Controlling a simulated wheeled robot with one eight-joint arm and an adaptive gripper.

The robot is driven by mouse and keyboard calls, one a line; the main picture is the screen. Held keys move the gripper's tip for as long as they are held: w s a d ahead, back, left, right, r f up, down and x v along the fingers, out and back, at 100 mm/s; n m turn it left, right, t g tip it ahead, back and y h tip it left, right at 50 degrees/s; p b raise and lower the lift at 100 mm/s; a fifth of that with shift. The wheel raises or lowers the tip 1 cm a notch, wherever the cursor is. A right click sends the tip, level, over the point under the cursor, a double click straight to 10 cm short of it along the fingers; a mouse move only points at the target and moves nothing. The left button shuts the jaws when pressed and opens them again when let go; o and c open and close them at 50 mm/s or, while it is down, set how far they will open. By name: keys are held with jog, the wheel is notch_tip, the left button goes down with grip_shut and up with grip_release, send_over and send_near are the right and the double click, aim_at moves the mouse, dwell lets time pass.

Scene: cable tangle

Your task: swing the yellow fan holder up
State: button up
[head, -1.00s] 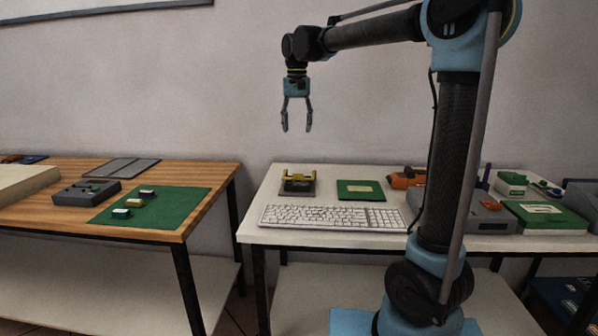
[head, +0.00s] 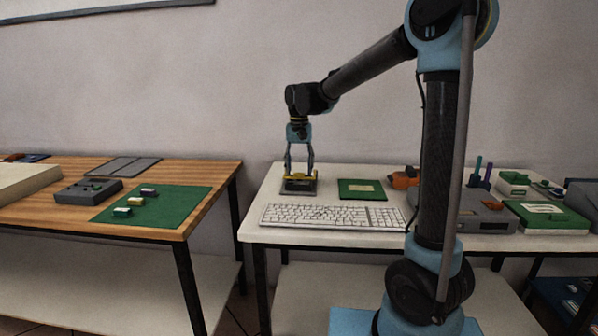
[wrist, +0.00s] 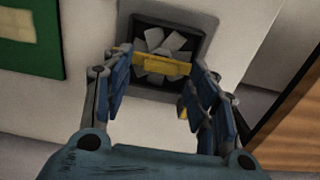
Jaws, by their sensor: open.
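The yellow fan holder (wrist: 155,64) is a bar lying across a grey-bladed fan (wrist: 165,42) in a dark square housing (wrist: 198,22) in the wrist view. In the head view the holder (head: 300,178) and its dark base (head: 298,188) sit on the white table at the back left. My gripper (head: 299,172) points down just over the holder. In the wrist view its fingers (wrist: 160,85) are open, one near each end of the yellow bar. I cannot tell whether they touch it.
A white keyboard (head: 330,216) lies in front of the fan unit on the white table (head: 258,232). A green board (head: 362,196) lies to its right, with an orange object (head: 404,180) beyond. A wooden table (head: 190,222) stands to the left across a gap.

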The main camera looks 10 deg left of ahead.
jog(key=shift+f, duration=0.7)
jog(key=shift+c, duration=0.5)
grip_shut()
